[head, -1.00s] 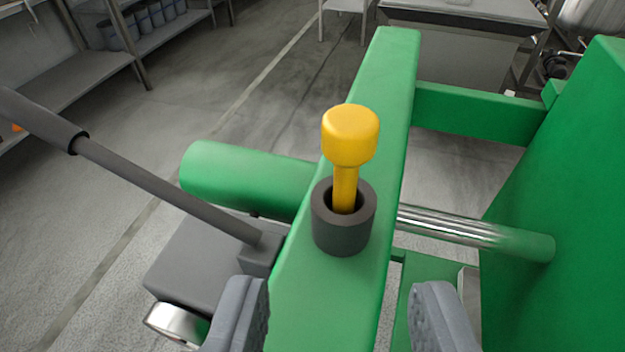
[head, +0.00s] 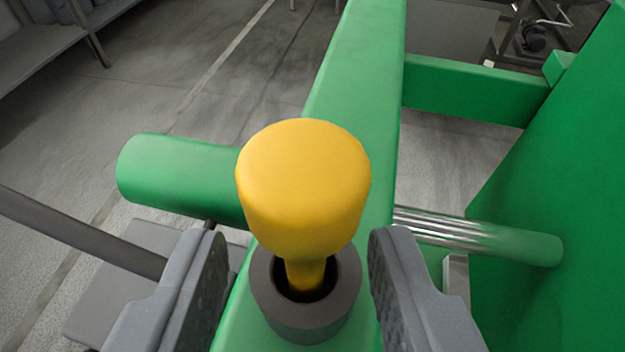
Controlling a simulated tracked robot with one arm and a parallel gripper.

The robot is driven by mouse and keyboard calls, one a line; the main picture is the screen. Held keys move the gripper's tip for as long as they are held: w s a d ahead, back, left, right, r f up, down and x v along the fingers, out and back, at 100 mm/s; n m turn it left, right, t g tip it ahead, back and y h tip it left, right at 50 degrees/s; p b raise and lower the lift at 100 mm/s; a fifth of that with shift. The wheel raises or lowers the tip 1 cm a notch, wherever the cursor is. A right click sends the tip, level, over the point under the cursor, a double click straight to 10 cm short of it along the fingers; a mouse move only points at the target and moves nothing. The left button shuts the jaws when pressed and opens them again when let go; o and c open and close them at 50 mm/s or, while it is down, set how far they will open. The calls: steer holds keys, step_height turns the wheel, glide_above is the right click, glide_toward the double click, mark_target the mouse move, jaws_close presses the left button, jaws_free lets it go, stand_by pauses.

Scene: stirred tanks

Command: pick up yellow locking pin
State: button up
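The yellow locking pin (head: 303,185) stands upright in a dark grey round socket (head: 305,318) on a green beam. Its wide head is at the top and its thinner shank goes down into the socket, where its lower end is hidden. My gripper (head: 298,250) is open, with one grey finger to the left of the pin and one to the right. There is a visible gap on both sides, and neither finger appears to touch the pin.
The green beam (head: 355,90) runs away from me under the socket. A green cylinder (head: 180,180) and a dark lever (head: 80,232) lie left. A shiny rod (head: 470,238) and a large green panel (head: 570,190) stand right. Open floor shows at upper left.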

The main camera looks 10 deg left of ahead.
steer(key=shift+x, duration=1.6)
steer(key=c, duration=0.8)
steer(key=shift+d, duration=0.1)
steer(key=shift+r, duration=0.2)
